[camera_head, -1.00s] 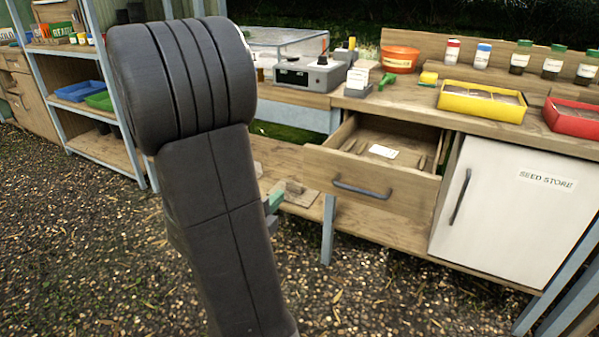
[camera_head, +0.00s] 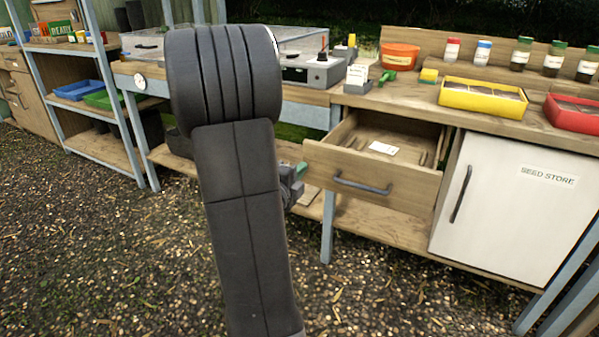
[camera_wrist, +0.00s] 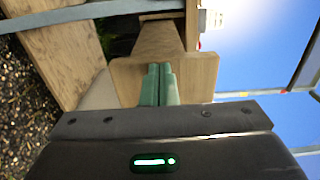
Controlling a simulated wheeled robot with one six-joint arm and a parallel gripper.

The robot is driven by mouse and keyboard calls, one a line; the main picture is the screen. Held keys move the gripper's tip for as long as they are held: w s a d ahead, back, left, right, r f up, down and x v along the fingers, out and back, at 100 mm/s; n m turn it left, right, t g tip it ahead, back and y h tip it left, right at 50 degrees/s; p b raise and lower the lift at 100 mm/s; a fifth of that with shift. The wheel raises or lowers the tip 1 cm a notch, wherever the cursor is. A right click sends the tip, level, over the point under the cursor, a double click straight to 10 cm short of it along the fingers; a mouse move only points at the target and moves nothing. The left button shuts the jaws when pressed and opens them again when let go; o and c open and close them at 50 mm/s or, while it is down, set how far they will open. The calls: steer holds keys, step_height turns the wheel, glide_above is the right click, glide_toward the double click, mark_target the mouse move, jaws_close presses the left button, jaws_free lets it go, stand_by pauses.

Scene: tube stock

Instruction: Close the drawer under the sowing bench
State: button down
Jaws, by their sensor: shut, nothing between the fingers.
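The wooden drawer (camera_head: 385,187) under the sowing bench (camera_head: 425,104) stands pulled out, with its inside showing. Its dark bar handle (camera_head: 362,187) is on the front. A white card (camera_head: 383,148) and some small pieces lie in the drawer. My gripper (camera_head: 300,169) is near the left end of the drawer front, partly hidden behind my dark arm. In the wrist view, the green fingers of my gripper (camera_wrist: 158,72) are shut together and empty, with a wooden panel (camera_wrist: 195,80), apparently the drawer front, right beyond them. I cannot tell whether they touch it.
A white seed store cupboard (camera_head: 510,205) stands right of the drawer. Above are a yellow tray (camera_head: 483,101), a red tray (camera_head: 577,118) and an orange pot (camera_head: 400,57). A blue-grey bench leg (camera_head: 327,228) stands below the drawer's left side. The gravel in front is clear.

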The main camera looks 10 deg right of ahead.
mark_target(342, 127)
steer(key=b+x, duration=0.1)
steer(key=x, duration=2.8)
steer(key=shift+w+d, duration=0.25)
steer(key=shift+w+d+r, duration=0.1)
steer(key=shift+w+r, duration=0.05)
steer(key=shift+r, duration=0.05)
steer(key=shift+r, duration=0.1)
